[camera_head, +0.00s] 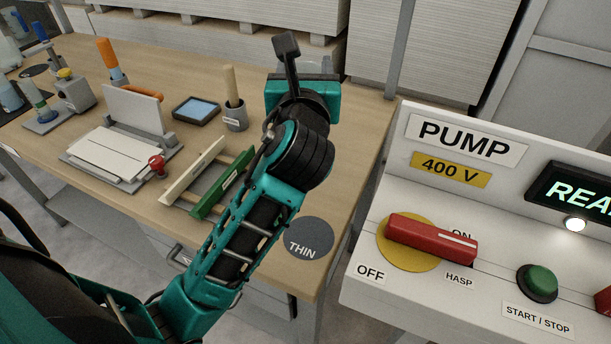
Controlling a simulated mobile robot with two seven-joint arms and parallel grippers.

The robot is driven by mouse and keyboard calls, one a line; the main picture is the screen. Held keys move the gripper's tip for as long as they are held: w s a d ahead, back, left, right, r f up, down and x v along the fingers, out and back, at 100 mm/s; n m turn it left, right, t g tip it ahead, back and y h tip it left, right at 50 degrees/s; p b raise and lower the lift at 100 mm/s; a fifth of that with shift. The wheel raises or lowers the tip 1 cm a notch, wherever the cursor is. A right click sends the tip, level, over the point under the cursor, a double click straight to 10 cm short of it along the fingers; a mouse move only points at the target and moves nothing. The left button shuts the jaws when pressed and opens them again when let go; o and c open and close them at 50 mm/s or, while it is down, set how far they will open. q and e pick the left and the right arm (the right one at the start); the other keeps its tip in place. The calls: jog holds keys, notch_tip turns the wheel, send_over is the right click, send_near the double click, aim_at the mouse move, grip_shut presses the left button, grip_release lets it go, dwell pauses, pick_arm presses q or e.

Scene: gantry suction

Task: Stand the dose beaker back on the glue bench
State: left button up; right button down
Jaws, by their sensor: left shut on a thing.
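My left gripper (303,84) is over the back right part of the wooden glue bench (362,125). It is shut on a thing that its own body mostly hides. A faint clear curved rim beside the hand looks like the dose beaker (328,63), but its base and contents are hidden. I cannot tell how far it is above the bench top. A dark round mat marked THIN (310,238) lies bare near the bench's front right corner, to the right of my left forearm. My right gripper is not in view.
A grey pot with a wooden handle (235,116), a blue-topped tray (197,109), a green-edged rack (222,183) and a white-plated fixture (110,157) stand left of my arm. The white PUMP panel (385,180), with a red switch handle (432,240), is at the right.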

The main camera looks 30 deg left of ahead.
pick_arm(q)
jog(key=shift+f+b, duration=2.05)
jog(key=shift+f, duration=7.8)
jog(key=shift+f, duration=0.2)
jog(key=o, duration=1.1)
jog(key=shift+r, duration=0.1)
